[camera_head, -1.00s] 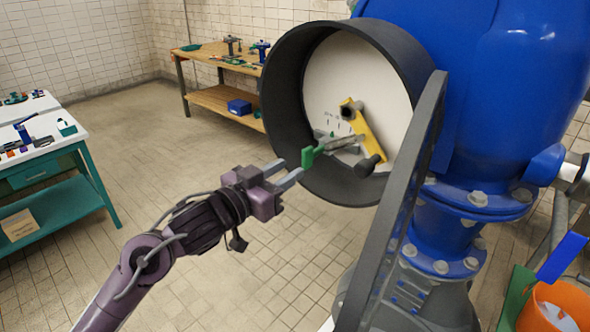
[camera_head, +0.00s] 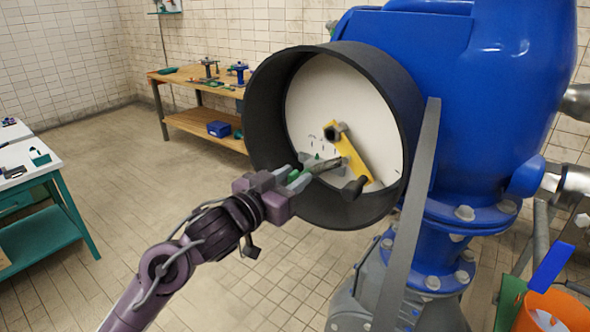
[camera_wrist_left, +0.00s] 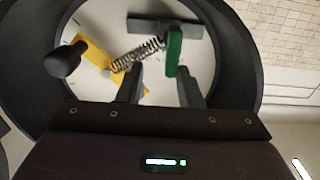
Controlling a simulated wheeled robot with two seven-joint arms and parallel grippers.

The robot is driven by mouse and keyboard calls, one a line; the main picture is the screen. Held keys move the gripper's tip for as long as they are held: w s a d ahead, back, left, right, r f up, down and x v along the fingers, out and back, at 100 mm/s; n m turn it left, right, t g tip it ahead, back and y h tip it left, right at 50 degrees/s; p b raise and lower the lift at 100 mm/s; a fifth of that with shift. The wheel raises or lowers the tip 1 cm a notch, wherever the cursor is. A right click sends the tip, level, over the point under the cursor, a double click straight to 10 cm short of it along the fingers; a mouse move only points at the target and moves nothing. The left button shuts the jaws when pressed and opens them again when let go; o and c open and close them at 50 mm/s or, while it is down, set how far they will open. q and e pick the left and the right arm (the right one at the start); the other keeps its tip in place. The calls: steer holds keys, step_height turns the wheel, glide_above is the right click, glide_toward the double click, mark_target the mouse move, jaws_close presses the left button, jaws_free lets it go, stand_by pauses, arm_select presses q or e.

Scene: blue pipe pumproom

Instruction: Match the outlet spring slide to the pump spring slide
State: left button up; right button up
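A round dark housing (camera_head: 262,105) on the blue pump opens toward me, with a white face (camera_head: 312,90) inside. On the face are a yellow bar (camera_head: 350,153) with a black knob (camera_head: 355,187) and a grey slide piece (camera_head: 325,165). In the left wrist view a coil spring (camera_wrist_left: 138,54) runs from the yellow bar to near a green tab (camera_wrist_left: 174,48) on a grey rail (camera_wrist_left: 190,28). My left gripper (camera_wrist_left: 160,72) is open at the housing mouth. The green tab is just ahead of its fingertips, nearer the right finger. I cannot tell which named slide this is.
A grey upright bar (camera_head: 411,220) stands right of the housing. An orange bucket (camera_head: 555,312) is at lower right. A wooden bench (camera_head: 205,122) stands behind and a green-framed table (camera_head: 50,190) at left. The tiled floor between is clear.

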arm_select(q)
steer(key=shift+w+f, duration=0.2)
steer(key=shift+w, duration=1.05)
steer(key=shift+s+d+r, duration=0.1)
steer(key=shift+s+d, duration=0.1)
steer(key=shift+d, duration=0.05)
steer(key=shift+c, duration=0.4)
steer(key=shift+w+a, duration=0.1)
jaws_close()
